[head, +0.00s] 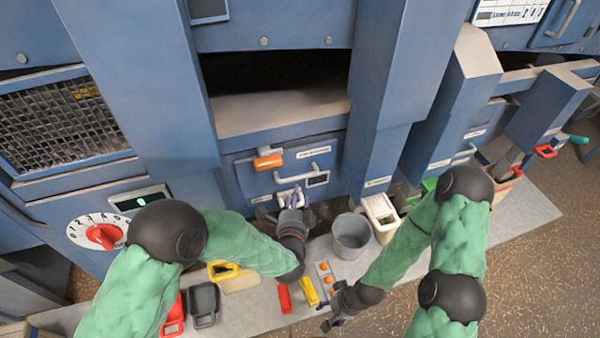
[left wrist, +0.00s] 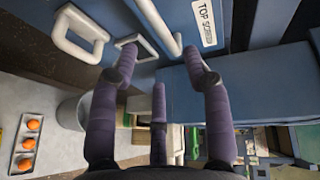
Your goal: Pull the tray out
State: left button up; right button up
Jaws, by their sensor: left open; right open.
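The tray front (head: 240,180) is a blue panel in the machine, with a white bar handle (head: 318,167) and a white label above it. In the left wrist view the label reads "TOP SCREEN" (left wrist: 205,22), and the white handle (left wrist: 158,25) shows between my fingertips. My left gripper (head: 291,193) is open at the tray front, close to the handle; I cannot tell whether it touches. It also shows in the left wrist view (left wrist: 160,62), with purple fingers spread. My right gripper (head: 333,314) is open and low over the bench, away from the tray.
An orange-handled latch (head: 268,160) sits at the tray's upper left. Below, the grey bench (head: 250,312) holds a grey bucket (head: 351,236), a white bin (head: 381,216), a strip of orange balls (head: 325,280), and red and yellow pieces. A dark opening (head: 270,72) lies above the tray.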

aim_at(299, 178)
pick_arm(q)
jog(key=b+x, duration=0.2)
jog(key=x, duration=0.7)
jog(key=shift+w+f, duration=0.1)
jog(key=shift+w, duration=0.2)
grip_shut()
